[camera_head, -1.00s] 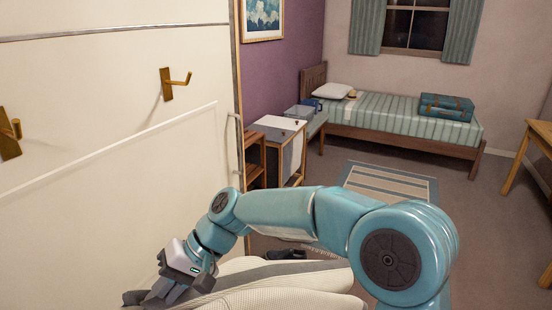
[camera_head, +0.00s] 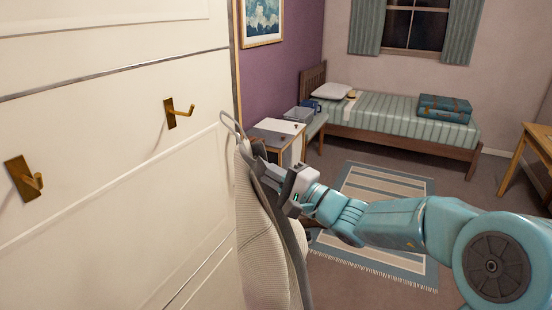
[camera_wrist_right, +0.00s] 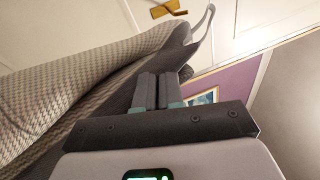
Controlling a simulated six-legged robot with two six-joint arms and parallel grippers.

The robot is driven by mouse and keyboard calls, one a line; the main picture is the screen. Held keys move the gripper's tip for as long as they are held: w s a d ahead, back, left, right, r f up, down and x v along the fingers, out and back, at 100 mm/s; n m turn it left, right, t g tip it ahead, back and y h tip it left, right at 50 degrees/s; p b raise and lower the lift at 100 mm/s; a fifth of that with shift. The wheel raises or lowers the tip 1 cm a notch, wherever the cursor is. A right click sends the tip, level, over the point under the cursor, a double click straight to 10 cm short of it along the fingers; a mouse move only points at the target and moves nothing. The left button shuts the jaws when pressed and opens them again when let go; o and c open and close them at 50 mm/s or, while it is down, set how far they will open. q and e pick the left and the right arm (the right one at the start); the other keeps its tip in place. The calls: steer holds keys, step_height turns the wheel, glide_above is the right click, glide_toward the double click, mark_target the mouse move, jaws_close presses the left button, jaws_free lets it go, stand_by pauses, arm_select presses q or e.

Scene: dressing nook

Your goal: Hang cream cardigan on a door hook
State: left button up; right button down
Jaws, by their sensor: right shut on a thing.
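The cream cardigan (camera_head: 262,225) hangs down from my right gripper (camera_head: 260,172) in the head view. It has a grey edge, and a grey loop (camera_head: 231,124) stands up at its top. My right gripper is shut on the grey edge near the loop. The loop is below and to the right of a brass door hook (camera_head: 178,113) and apart from it. A second brass hook (camera_head: 22,178) is farther left on the cream door (camera_head: 110,130). In the right wrist view the cardigan (camera_wrist_right: 80,75) fills the left side, with its loop (camera_wrist_right: 203,22) near a hook (camera_wrist_right: 168,9). My left gripper is not in view.
A small cabinet (camera_head: 280,127) and a bed (camera_head: 400,125) with a teal suitcase (camera_head: 446,108) are behind. A striped rug (camera_head: 385,200) lies on open floor. A wooden table (camera_head: 537,140) is at the right.

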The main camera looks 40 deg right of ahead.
mark_target(241, 159)
steer(key=shift+s+d+r+m+t+h, duration=0.25)
steer(key=shift+d+h, duration=0.1)
steer(key=shift+d, duration=0.2)
steer(key=shift+s+d+r+m+t+h, duration=0.15)
steer(key=shift+d+r+h, duration=0.15)
steer(key=shift+d, duration=0.2)
steer(key=shift+w+f, duration=0.1)
steer(key=shift+m+t+h, duration=0.3)
steer(key=shift+m+h, duration=0.1)
steer(key=shift+h, duration=0.15)
steer(key=w+b, duration=0.2)
steer(key=w+a+b, duration=0.1)
steer(key=b, duration=0.1)
steer(key=w+a+b, duration=0.1)
steer(key=w+b, duration=0.1)
steer(key=shift+w+a+f, duration=0.25)
steer(key=shift+w, duration=0.05)
steer(key=shift+w+a+r+b, duration=0.1)
steer(key=shift+w+a+b, duration=0.15)
steer(key=shift+w, duration=0.35)
steer(key=shift+w+a+b, duration=0.15)
steer(key=shift+w+a, duration=0.05)
steer(key=shift+w, duration=0.35)
